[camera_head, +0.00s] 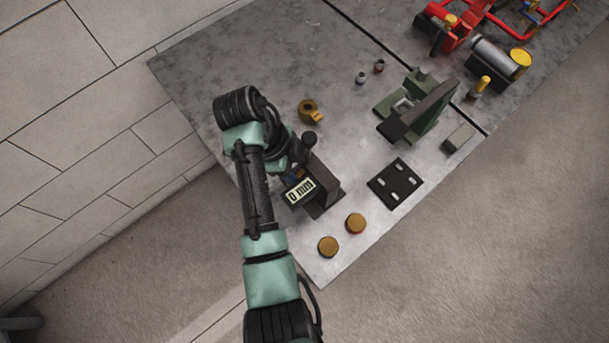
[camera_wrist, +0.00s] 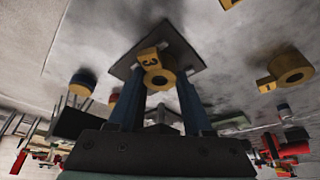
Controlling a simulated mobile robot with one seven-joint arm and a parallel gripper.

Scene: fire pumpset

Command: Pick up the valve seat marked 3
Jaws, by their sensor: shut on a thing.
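The valve seat marked 3 (camera_wrist: 150,60) is a brass ring with a yellow tag bearing a dark 3, seen in the wrist view. My gripper (camera_wrist: 160,84) is shut on it, with a blue finger on either side of the ring. A dark, flat plate-like surface (camera_wrist: 185,42) lies just beyond the seat; I cannot tell whether they touch. In the head view my arm hides the seat, and only a bit of my gripper (camera_head: 296,176) shows beside a dark block with a "0 mm" display (camera_head: 300,191).
Another tagged brass ring (camera_head: 309,108) lies on the grey table, also in the wrist view (camera_wrist: 292,68). Two brass-topped discs (camera_head: 355,223) (camera_head: 327,246) sit near the front corner. A slotted black plate (camera_head: 395,183) and a green fixture (camera_head: 425,115) stand to the right.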

